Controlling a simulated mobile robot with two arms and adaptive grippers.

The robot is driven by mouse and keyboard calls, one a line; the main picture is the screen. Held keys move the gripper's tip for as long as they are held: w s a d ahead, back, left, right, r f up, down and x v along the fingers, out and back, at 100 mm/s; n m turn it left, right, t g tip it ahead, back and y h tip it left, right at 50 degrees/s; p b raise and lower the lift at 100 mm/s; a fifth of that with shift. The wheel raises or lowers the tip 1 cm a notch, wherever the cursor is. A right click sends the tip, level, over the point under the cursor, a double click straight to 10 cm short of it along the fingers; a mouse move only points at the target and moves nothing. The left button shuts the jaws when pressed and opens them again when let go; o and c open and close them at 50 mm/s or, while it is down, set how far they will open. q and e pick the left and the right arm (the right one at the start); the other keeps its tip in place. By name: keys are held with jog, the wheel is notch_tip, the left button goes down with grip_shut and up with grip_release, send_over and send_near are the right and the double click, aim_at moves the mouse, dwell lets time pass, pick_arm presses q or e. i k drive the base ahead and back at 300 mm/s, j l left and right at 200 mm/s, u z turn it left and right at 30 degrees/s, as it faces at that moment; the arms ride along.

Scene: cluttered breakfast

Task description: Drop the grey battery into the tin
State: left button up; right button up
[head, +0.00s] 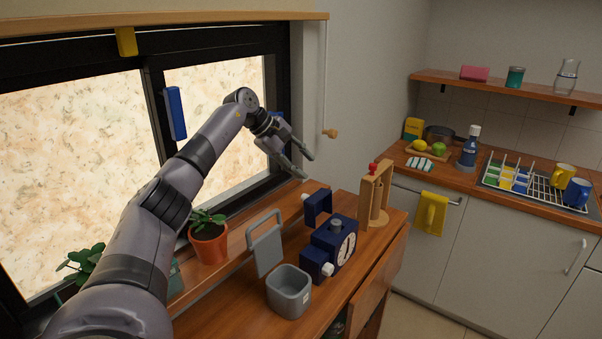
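A grey open-topped square tin (289,292) with a small pale label stands near the front of the wooden table. A flat grey panel with a handle-like loop (267,247), perhaps its lid, stands upright behind it. I cannot make out a grey battery in this view. My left gripper (307,167) is above the back of the table, higher than the tin, with its two fingers apart and nothing visible between them. My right gripper is not in view.
A dark blue clock (345,248) and blue blocks with white knobs (313,265) stand right of the tin. A wooden frame (375,194) with a red top is farther right. A potted plant (209,243) is near the window. The table (235,320) is bare left of the tin.

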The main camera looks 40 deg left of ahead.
aim_at(336, 224)
jog(key=k+l, duration=0.75)
jog(key=l, duration=0.25)
